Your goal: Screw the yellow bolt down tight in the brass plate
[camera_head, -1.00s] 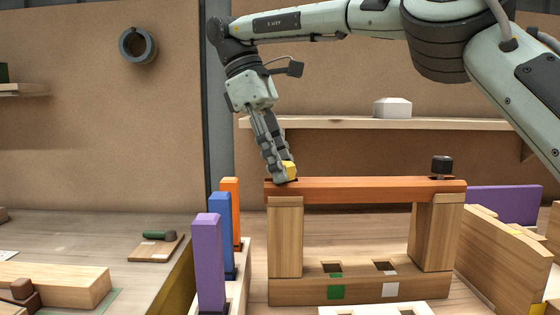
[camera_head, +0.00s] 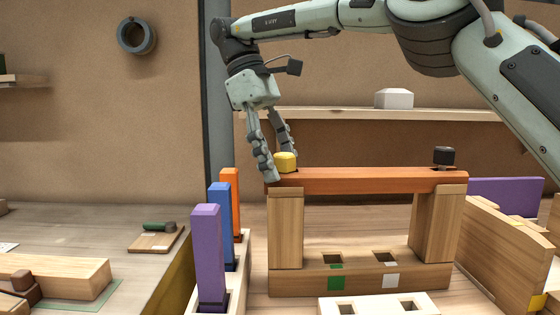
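The yellow bolt (camera_head: 285,161) shows as a blocky yellow head at the left end of the orange-brown beam (camera_head: 370,180). It looks upright and low on the beam; its shank is hidden. I cannot make out a brass plate; the surface around the bolt is partly hidden by a finger. My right gripper (camera_head: 280,163) is open, pointing down over the bolt. One finger is at the left front of the head and the other is behind it. I cannot tell whether either finger touches it. My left gripper is not in view.
A black knob (camera_head: 444,156) stands at the beam's right end. Purple (camera_head: 208,255), blue (camera_head: 222,225) and orange (camera_head: 230,205) upright blocks stand at left. Two wooden posts carry the beam above a slotted wooden base (camera_head: 360,283). A purple panel (camera_head: 505,190) is at right.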

